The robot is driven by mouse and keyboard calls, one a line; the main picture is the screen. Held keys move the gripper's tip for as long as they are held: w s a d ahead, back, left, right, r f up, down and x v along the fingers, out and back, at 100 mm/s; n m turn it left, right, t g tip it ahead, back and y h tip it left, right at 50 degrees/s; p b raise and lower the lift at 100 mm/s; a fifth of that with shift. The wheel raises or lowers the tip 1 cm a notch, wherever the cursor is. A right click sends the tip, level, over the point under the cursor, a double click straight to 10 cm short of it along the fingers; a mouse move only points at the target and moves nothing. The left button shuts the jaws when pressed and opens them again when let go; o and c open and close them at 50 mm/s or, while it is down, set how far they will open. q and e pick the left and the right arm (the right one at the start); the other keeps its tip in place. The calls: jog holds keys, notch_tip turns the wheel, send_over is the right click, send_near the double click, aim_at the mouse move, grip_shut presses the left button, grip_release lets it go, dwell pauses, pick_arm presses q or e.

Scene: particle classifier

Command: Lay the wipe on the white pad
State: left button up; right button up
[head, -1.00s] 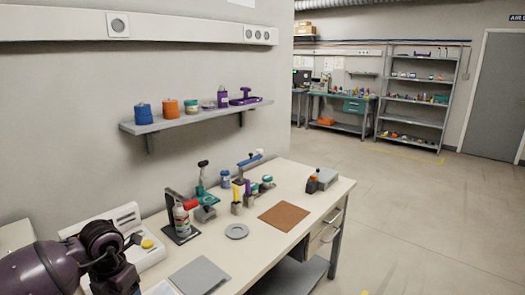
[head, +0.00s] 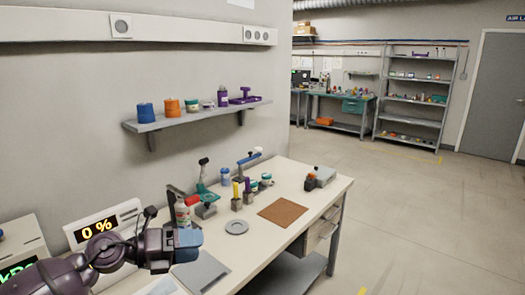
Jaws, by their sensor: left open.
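My left gripper (head: 187,246) is at the lower left, over the near part of the bench, left of the grey plate. It is open. A blue piece shows at its end; I cannot tell whether it is part of the gripper or something beyond it. A white flat piece (head: 160,288), perhaps the white pad, lies below the gripper, cut off by the bottom edge. I cannot make out the wipe for certain. My right gripper is not in view.
The bench (head: 275,240) holds a grey plate (head: 203,272), a grey ring (head: 236,227), a brown mat (head: 283,214) and a red-capped bottle (head: 183,212) near the gripper. A white device (head: 78,229) reading "0 %" stands behind my arm. A wall shelf (head: 195,117) hangs above.

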pick_arm(q)
jog(key=s+a+f+n+t+y, duration=0.1)
jog(key=a+f+n+t+y, duration=0.4)
jog(key=n, duration=0.8)
jog(key=s+a+f+n+t+y, duration=0.2)
jog(key=a+f+n+t+y, duration=0.4)
jog(key=n, duration=0.7)
jog(key=s+a+f+n+g+y, duration=0.1)
jog(key=s+f+n+g+y, duration=0.3)
jog(key=s+f+n, duration=0.6)
jog(key=s+f+g, duration=0.1)
jog(key=s+f, duration=0.7)
jog(key=s, duration=0.3)
jog(key=shift+a, duration=0.15)
jog(key=shift+f, duration=0.1)
